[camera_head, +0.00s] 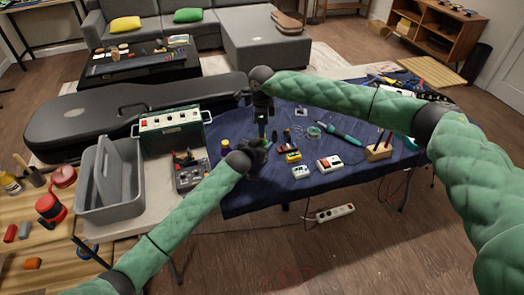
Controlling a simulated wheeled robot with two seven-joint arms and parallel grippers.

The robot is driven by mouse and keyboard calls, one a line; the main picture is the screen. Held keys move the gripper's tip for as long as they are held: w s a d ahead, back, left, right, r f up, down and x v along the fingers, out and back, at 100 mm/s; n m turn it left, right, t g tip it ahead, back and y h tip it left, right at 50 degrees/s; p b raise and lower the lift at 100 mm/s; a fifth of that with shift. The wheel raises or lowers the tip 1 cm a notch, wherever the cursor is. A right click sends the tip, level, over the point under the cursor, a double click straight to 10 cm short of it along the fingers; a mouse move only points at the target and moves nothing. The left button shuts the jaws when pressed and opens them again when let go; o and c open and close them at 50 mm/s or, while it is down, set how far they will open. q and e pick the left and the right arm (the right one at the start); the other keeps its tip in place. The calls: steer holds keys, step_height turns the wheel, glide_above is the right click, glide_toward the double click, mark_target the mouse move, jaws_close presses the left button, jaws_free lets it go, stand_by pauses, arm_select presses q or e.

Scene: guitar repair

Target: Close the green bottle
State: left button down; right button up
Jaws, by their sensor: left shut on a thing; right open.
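The green bottle (262,131) is a small, dark green upright shape between my two grippers, above the left part of the blue-covered table. My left gripper (262,145) comes in from the lower left and is shut around its lower part. My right gripper (263,111) points down from above, directly over the bottle's top, with its fingers open. Whether the fingers touch the bottle or a cap is too small to tell. The cap cannot be made out separately.
The blue cloth-covered table (255,198) holds a power-strip-like white and red box (329,164), a teal tool (338,132) and a wooden holder (379,151). A grey tote (110,201), a green amplifier-like box (171,129) and a black guitar case (80,125) stand left. The table's front edge is mostly clear.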

steer(key=shift+f, duration=1.25)
jaws_close()
steer(key=shift+o, duration=0.9)
jaws_free()
